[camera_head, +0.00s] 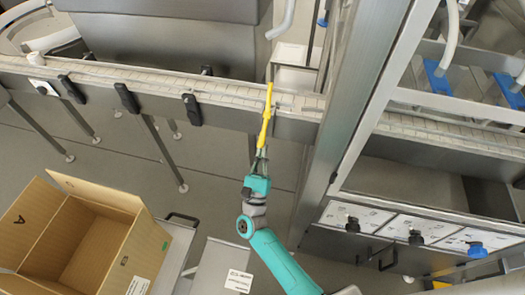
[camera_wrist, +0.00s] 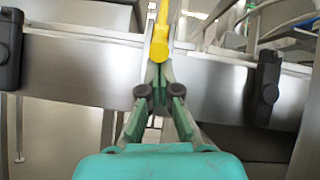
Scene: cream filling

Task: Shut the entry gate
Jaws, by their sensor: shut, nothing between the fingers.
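A slim yellow bar (camera_head: 266,115), which looks like the entry gate, lies across the conveyor near its right part and sticks out over the near side rail. In the wrist view its rounded yellow near end (camera_wrist: 159,45) is straight ahead. My gripper (camera_head: 260,154) is at the near end of the bar, in front of the conveyor rail. In the wrist view my gripper (camera_wrist: 158,72) has its fingertips together with nothing held. The tips are at or just under the yellow end. I cannot tell whether they touch it.
The conveyor (camera_head: 150,83) runs across the view, with black clamps (camera_head: 192,109) on its near rail. A metal machine post (camera_head: 365,110) stands right of my arm. An open cardboard box (camera_head: 85,240) is at lower left. A panel with knobs (camera_head: 415,236) is at lower right.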

